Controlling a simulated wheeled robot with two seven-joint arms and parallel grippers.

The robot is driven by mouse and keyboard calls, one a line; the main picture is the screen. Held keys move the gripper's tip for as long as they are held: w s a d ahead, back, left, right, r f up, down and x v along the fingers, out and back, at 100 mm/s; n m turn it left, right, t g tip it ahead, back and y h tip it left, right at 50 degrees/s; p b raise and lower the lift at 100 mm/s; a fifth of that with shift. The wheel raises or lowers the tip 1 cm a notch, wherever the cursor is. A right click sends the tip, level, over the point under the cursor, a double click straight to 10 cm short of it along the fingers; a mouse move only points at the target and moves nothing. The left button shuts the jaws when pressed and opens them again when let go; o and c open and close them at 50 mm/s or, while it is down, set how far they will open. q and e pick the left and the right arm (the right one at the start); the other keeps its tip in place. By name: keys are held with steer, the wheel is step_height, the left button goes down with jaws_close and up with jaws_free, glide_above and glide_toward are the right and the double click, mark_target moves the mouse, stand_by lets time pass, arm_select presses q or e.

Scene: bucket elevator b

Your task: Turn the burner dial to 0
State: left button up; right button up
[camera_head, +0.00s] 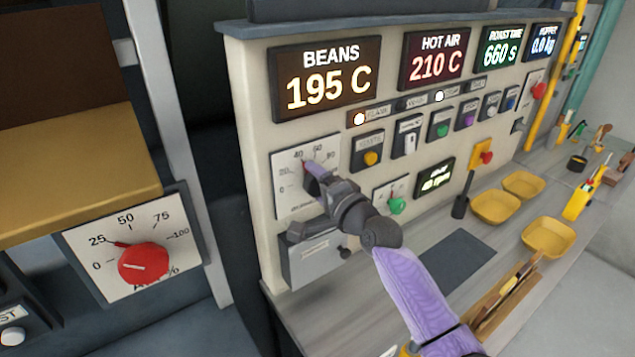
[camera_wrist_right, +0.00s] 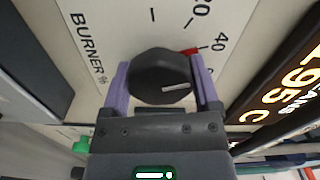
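In the wrist view a red pointer (camera_wrist_right: 190,50) sits close to the 40 mark. My right gripper (camera_wrist_right: 160,76) has its purple fingers on both sides of the knob, apparently touching it. In the head view the right gripper (camera_head: 313,172) is at the burner plate (camera_head: 284,204) and hides most of the knob. My left gripper does not show.
A red AIR dial (camera_head: 143,263) stands on a separate panel at left, its pointer near 25. Displays, including BEANS (camera_head: 325,80), and several buttons fill the panel. Yellow trays (camera_head: 495,208) and tools lie on the counter at right.

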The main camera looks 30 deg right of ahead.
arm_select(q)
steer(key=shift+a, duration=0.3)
arm_select(e)
steer(key=c, duration=0.3)
steer(key=shift+n, duration=0.8)
steer(key=n, duration=0.2)
steer(key=shift+n, duration=0.3)
steer(key=shift+n+p, duration=0.35)
steer(key=shift+n, duration=0.65)
steer(key=n+p, duration=0.1)
steer(key=n, duration=0.5)
steer(key=n+p, duration=0.1)
steer(key=n, duration=0.1)
steer(key=shift+n, duration=0.3)
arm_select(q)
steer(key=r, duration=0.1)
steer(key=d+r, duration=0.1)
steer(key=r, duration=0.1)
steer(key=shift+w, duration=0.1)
arm_select(e)
steer(key=shift+n, duration=0.5)
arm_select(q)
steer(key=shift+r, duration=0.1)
